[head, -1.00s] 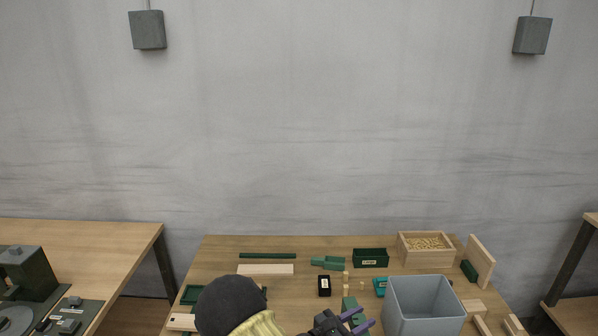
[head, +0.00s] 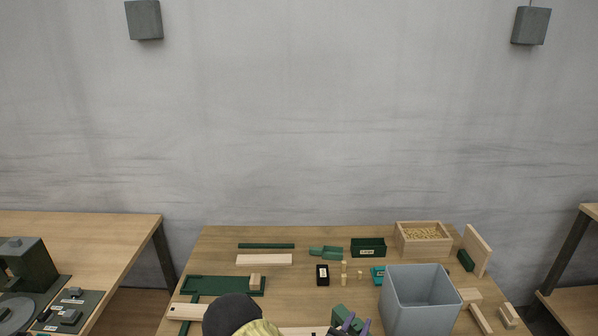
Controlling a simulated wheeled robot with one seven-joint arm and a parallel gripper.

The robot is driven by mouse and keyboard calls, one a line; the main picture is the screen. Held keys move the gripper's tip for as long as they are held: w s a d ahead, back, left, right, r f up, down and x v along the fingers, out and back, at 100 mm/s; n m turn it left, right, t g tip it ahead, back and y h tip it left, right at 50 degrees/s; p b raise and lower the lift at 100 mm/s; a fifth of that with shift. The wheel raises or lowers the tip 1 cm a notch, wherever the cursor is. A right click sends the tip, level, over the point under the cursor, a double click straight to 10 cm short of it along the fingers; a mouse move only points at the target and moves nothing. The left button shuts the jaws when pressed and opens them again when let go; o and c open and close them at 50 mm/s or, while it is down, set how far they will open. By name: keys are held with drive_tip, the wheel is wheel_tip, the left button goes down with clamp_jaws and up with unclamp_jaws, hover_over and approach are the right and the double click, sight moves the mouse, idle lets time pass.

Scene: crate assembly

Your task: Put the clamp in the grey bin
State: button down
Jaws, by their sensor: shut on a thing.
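The grey bin (head: 424,312) stands open-topped at the right front of the bench. My gripper (head: 356,324), with purple fingers, is at the bottom edge of the head view, left of the bin and apart from it. It is shut on a dark green piece (head: 340,316), which appears to be the clamp. The picture edge and my arm hide much of the grip, so the clamp's full shape does not show.
A green scoop-like tool (head: 326,252), a labelled green box (head: 368,248) and a wooden crate of small pieces (head: 424,234) lie at the back. A black box (head: 322,275) and small wooden pegs (head: 344,272) are mid-bench. A green fixture (head: 222,285) is at left.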

drive_tip(key=s+f+n+t+y+b, duration=0.1)
drive_tip(key=s+f+n+y, duration=0.1)
drive_tip(key=f, duration=0.4)
drive_tip(key=s+f+n+t+y+b, duration=0.1)
drive_tip(key=s+f+n+y, duration=0.1)
drive_tip(key=f+n+y, duration=0.2)
wheel_tip(320, 180, down, 3)
drive_tip(key=y, duration=0.3)
drive_tip(key=shift+a+f, duration=0.2)
drive_tip(key=shift+a, duration=0.1)
